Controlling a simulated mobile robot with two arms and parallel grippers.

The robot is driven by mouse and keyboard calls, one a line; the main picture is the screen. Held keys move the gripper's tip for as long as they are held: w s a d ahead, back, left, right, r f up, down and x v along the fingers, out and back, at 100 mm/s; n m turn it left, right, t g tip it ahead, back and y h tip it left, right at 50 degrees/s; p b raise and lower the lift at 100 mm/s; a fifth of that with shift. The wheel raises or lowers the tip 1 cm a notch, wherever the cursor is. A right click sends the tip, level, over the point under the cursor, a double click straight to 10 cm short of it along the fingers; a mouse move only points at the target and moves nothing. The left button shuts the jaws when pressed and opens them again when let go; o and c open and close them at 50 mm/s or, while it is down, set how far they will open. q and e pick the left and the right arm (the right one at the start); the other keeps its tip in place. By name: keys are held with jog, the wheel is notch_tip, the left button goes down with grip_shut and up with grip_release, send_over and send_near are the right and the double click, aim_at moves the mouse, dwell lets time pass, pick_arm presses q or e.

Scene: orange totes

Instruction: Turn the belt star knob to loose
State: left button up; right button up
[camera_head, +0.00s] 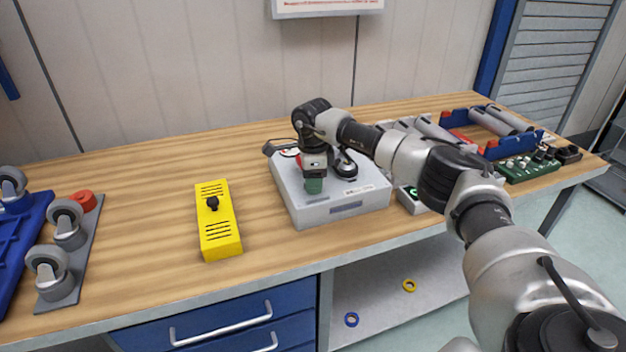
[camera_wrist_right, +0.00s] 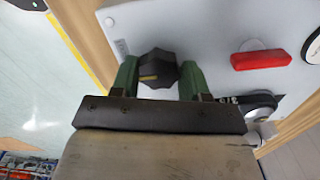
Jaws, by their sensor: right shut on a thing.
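The belt star knob (camera_wrist_right: 158,66) is dark and lobed, with a yellow mark on it, in the right wrist view. It sits on the light grey machine box (camera_head: 345,208). My right gripper (camera_head: 314,186) reaches down to the left part of this box. In the right wrist view its green fingers (camera_wrist_right: 157,75) stand on both sides of the knob and are shut on it. In the head view the knob is hidden behind the gripper. My left gripper is not in view.
A red bar handle (camera_wrist_right: 262,59) lies beside the knob on the box. A yellow box (camera_head: 220,240) with a black knob stands to the left. Castors (camera_head: 68,225) sit at the far left. Wood between yellow and grey boxes is clear.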

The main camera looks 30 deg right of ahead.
jog(key=shift+r+n, duration=0.15)
jog(key=shift+n, duration=0.15)
jog(key=o, duration=0.9)
notch_tip(320, 180, up, 11)
jog(key=shift+f+b, duration=0.15)
jog(key=shift+b, duration=0.5)
jog(key=shift+f, duration=0.1)
